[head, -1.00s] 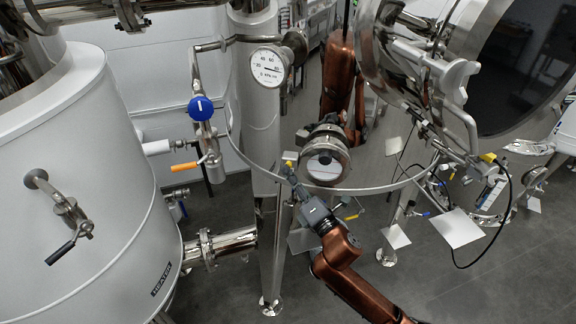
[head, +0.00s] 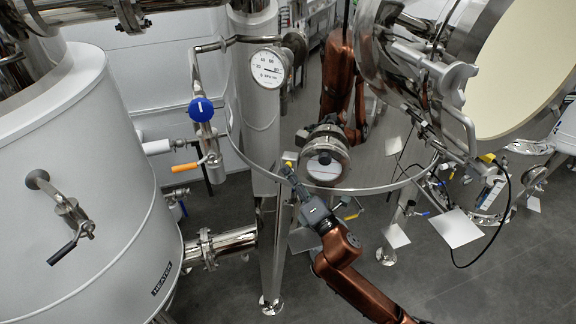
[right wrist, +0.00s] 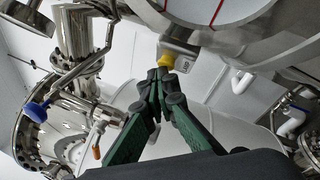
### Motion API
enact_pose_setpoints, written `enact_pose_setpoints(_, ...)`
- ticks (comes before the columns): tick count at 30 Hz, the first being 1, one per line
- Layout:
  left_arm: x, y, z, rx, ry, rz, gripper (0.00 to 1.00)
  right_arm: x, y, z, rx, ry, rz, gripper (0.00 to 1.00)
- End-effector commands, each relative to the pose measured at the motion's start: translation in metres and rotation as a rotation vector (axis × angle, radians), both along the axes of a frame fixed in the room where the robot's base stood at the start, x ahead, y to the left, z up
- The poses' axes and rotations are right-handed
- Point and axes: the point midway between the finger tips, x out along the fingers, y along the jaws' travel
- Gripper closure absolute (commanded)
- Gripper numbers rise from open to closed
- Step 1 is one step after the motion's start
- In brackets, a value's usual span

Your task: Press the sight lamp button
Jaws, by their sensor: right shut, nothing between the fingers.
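A yellow button (right wrist: 166,60) sits on a small grey bracket in the right wrist view. In the head view a small yellow spot (head: 290,156) shows by the steel column, at the tip of my right gripper. My right gripper (head: 289,170) is shut and empty, with its green fingers (right wrist: 166,84) pointing up at the button. The fingertips are just below the button; I cannot tell whether they touch it. My left gripper is not in view.
A grey heater tank (head: 100,180) fills the left side. A blue-handled valve (head: 201,108) and an orange lever (head: 185,166) stand near the steel column (head: 262,125). A dial gauge (head: 268,68) is on the column. Grey floor (head: 470,285) is open at the lower right.

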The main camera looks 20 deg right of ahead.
Motion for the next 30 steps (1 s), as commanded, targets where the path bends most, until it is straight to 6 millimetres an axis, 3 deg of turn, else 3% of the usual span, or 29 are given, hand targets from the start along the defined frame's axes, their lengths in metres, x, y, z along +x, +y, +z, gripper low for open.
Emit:
enact_pose_setpoints(21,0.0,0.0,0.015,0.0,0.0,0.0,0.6,-0.05,0.027,0.0,0.001,0.001,0.002,1.0)
enact_pose_setpoints(30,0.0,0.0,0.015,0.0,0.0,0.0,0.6,-0.053,0.029,0.0,0.001,0.0,0.002,1.0)
